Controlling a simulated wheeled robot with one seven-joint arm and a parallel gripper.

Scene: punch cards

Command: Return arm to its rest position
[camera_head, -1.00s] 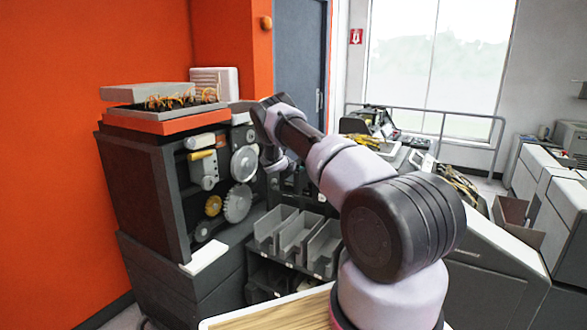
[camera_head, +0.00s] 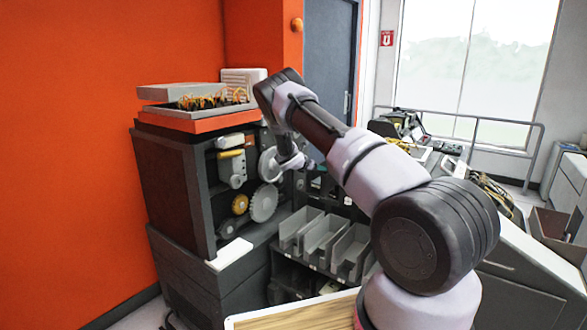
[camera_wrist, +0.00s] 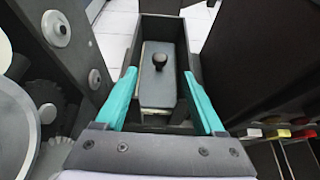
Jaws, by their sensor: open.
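My gripper (camera_wrist: 162,105) shows in the wrist view with two teal fingers spread apart. Nothing is held between them. Beyond the fingers is a dark open box (camera_wrist: 174,28) with a grey block inside that has a black knob (camera_wrist: 159,61) on top. In the head view my arm reaches from the lower right up toward the machine, and its wrist end hangs in front of the machine's right side. The fingers are not clear in that view.
A dark machine cabinet (camera_head: 165,180) with gears stands against the orange wall. An opened unit with orange wires (camera_head: 210,98) sits on top. Grey bins (camera_head: 323,240) stand right of the cabinet. A wooden-topped surface (camera_head: 300,318) is at the bottom. A railing (camera_head: 480,117) runs before the window.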

